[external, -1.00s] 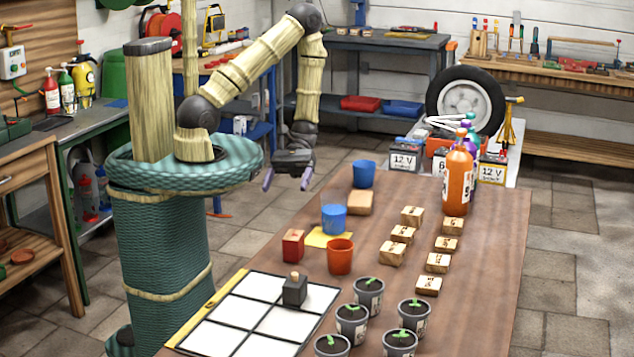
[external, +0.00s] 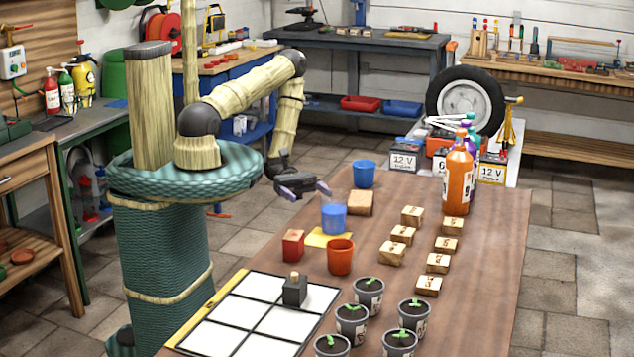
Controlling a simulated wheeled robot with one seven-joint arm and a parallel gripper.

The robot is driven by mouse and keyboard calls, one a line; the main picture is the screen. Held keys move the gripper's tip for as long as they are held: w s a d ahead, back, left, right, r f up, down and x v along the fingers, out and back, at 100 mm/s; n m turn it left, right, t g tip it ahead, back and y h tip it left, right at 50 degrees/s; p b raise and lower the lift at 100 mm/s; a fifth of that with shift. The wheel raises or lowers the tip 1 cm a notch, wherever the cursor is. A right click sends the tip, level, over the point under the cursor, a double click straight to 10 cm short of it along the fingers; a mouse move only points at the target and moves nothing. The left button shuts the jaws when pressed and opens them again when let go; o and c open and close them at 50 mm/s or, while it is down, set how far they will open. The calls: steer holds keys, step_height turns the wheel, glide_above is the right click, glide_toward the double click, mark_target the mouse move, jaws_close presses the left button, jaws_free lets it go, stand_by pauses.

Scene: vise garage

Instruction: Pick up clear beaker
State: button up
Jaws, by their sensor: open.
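A faint see-through shape, which looks like the clear beaker (external: 327,228), shows at a blue cup (external: 335,216) by a yellow sheet (external: 318,238) on the brown table. Its outline is hard to make out, and I cannot tell whether it stands in front of the blue cup or around it. My gripper (external: 306,191) is open and empty. It hangs near the table's left edge, above and to the left of the blue cup in the picture, apart from it.
An orange-red cup (external: 340,258), a red block (external: 293,244) and a wooden block (external: 360,203) stand close by. Another blue cup (external: 364,174) is farther back. Several numbered wooden blocks, potted seedlings and an orange bottle (external: 458,178) fill the right side. A white grid board (external: 262,285) lies in front.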

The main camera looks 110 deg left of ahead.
steer(key=p, duration=0.2)
glide_toward(339, 217)
steer(key=x, duration=0.3)
steer(key=shift+d, duration=0.1)
steer(key=shift+w+d, duration=0.1)
steer(key=shift+w, duration=0.1)
steer(key=shift+w, duration=0.1)
steer(key=p+x, duration=0.1)
steer(key=x, duration=0.4)
steer(key=shift+w+f, duration=0.1)
steer(key=shift+f, duration=0.05)
steer(key=c, duration=1.2)
